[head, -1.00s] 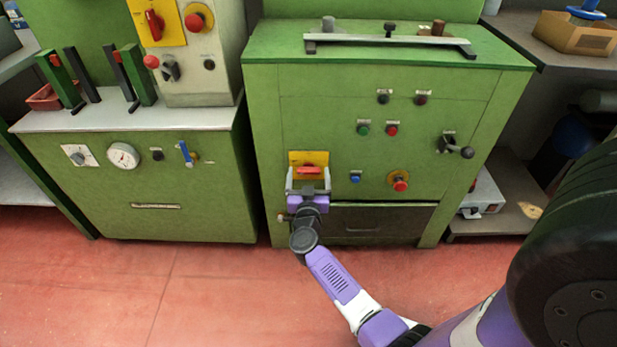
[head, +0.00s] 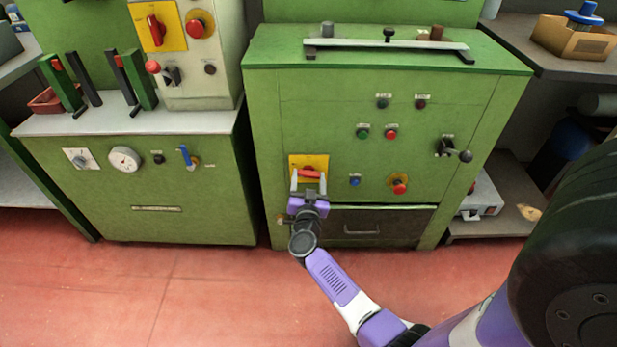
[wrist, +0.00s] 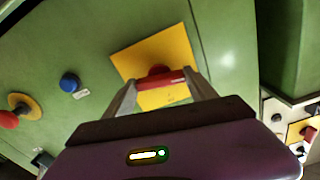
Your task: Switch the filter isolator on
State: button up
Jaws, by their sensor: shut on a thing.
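The isolator is a red rotary handle (head: 310,173) on a yellow plate (head: 297,162), low on the left of the green cabinet's front. No label naming it can be read. My gripper (head: 308,177) reaches it from the front, its two pale fingers at the handle's two ends. In the wrist view my gripper (wrist: 160,86) is shut on the red handle (wrist: 160,79), with the yellow plate (wrist: 170,48) behind. The handle lies near level but slightly tilted against the plate's edges.
To the right are a blue button (head: 355,181) and a red knob on yellow (head: 399,186). A dark drawer (head: 385,226) is below. A similar red switch on yellow (head: 155,30) is on the cream panel at upper left. The red floor in front is clear.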

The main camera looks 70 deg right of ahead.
jog(key=m+p, duration=0.1)
jog(key=m, duration=0.2)
jog(key=shift+m, duration=0.3)
jog(key=m, duration=0.4)
jog(key=shift+m, duration=0.3)
jog(key=m, duration=0.4)
jog(key=shift+a+f, duration=0.1)
jog(key=shift+m, duration=1.7)
jog(key=o, duration=1.4)
jog(key=shift+c, duration=0.2)
jog(key=p+v, duration=0.2)
jog(key=v, duration=0.5)
jog(key=shift+s+a, duration=0.2)
jog(key=shift+a, duration=0.15)
